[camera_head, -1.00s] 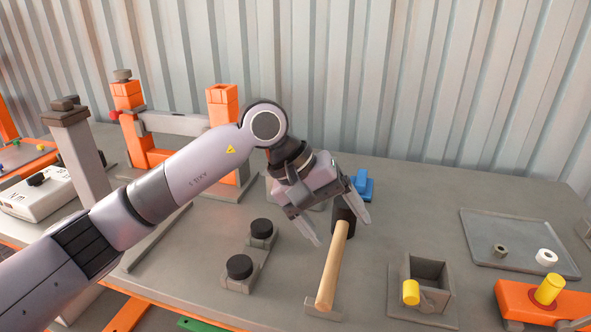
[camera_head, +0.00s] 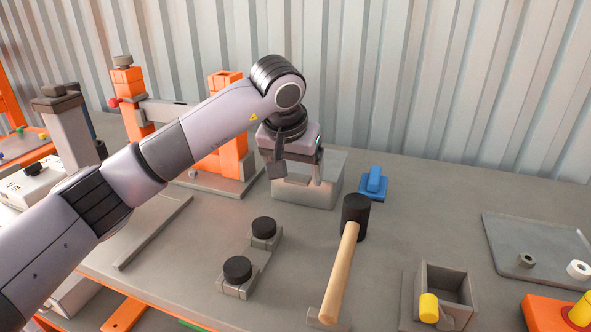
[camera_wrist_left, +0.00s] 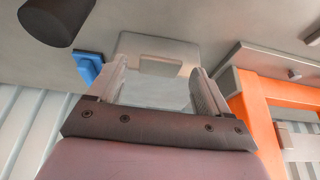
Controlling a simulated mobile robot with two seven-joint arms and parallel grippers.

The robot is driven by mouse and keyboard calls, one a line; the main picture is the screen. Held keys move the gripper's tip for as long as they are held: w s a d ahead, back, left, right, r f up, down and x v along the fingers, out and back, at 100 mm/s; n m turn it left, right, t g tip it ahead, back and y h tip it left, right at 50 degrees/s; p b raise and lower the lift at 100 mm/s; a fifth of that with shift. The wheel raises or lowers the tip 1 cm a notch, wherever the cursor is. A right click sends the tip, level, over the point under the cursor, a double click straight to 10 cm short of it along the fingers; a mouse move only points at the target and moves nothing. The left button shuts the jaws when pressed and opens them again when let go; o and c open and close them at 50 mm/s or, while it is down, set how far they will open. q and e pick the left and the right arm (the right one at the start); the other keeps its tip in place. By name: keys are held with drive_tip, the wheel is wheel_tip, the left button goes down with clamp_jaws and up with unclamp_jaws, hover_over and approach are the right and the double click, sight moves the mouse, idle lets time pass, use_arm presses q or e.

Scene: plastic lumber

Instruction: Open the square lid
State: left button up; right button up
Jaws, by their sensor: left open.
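A grey box (camera_head: 312,192) stands at the back middle of the table, near the corrugated wall. In the left wrist view its pale square lid (camera_wrist_left: 128,42) has a small raised block like a handle (camera_wrist_left: 160,66). My left gripper (camera_head: 298,174) is open and empty, pointing down over this box, and hides part of its top in the head view. In the left wrist view the two fingers of the gripper (camera_wrist_left: 162,82) stand on either side below the handle block. I cannot tell whether they touch the lid. My right gripper is not in view.
A blue part (camera_head: 373,185) sits right of the box, and a hammer (camera_head: 339,270) lies in front of it. An orange frame (camera_head: 229,160) rises close on the left. Black knobs (camera_head: 238,268), an open grey box (camera_head: 445,285) and a tray (camera_head: 535,240) are nearer or farther right.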

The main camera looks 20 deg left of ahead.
sight(302, 171)
use_arm(q)
drive_tip(key=shift+f, duration=0.2)
drive_tip(key=shift+w, duration=0.1)
clamp_jaws()
drive_tip(key=shift+w+r+p, duration=0.2)
drive_tip(key=shift+r+p, duration=0.5)
drive_tip(key=shift+r, duration=0.2)
drive_tip(key=r+p, duration=0.1)
drive_tip(key=r, duration=0.1)
drive_tip(key=w+r+p, duration=0.1)
drive_tip(key=p, duration=0.1)
drive_tip(key=w+r+p, duration=0.1)
drive_tip(key=r+p, duration=0.1)
drive_tip(key=shift+w+a+r, duration=0.1)
drive_tip(key=shift+r, duration=0.2)
drive_tip(key=shift+w+r+p, duration=0.85)
drive_tip(key=shift+w+p, duration=0.2)
drive_tip(key=shift+p, duration=0.45)
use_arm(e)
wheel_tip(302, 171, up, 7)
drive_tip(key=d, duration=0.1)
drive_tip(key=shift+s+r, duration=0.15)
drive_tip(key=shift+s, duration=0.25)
